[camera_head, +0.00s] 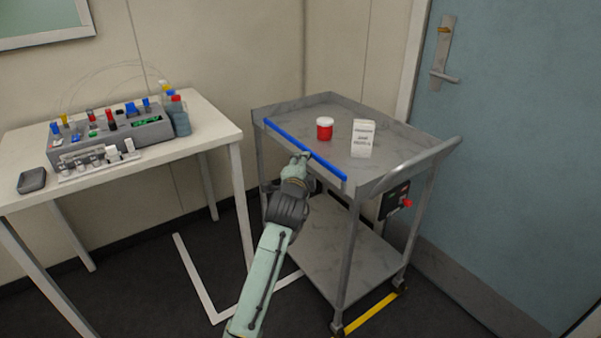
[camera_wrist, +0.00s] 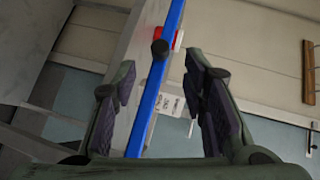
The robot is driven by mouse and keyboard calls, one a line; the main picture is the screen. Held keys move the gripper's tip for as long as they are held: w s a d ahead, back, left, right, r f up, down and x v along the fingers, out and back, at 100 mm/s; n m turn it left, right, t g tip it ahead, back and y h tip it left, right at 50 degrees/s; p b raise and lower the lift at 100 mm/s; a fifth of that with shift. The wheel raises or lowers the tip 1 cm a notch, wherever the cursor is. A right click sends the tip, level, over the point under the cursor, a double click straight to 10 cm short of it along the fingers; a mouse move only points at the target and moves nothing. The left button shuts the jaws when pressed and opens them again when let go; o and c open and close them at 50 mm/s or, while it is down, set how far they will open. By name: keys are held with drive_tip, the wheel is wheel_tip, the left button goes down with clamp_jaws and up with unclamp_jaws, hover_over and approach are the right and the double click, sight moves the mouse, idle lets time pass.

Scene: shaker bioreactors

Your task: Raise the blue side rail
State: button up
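The blue side rail (camera_head: 322,164) runs along the near long side of the grey cart (camera_head: 401,129), at about the height of its top edge. My gripper (camera_head: 299,160) is at the middle of the rail, and its tip overlaps the rail in the head view. In the wrist view the blue rail (camera_wrist: 152,100) runs lengthwise between the two spread fingers of my gripper (camera_wrist: 158,92), with a gap visible on each side. No grip on it shows. A dark round knob (camera_wrist: 160,48) appears against the rail.
A red jar with a white lid (camera_head: 324,129) and a white labelled box (camera_head: 362,138) stand on the cart top. A control box with a red button (camera_head: 396,200) hangs at the cart's right end. A white table (camera_head: 215,130) with a bioreactor (camera_head: 110,132) stands left. A door (camera_head: 510,150) is right.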

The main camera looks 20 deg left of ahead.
drive_tip(key=v, duration=0.4)
idle(0.4)
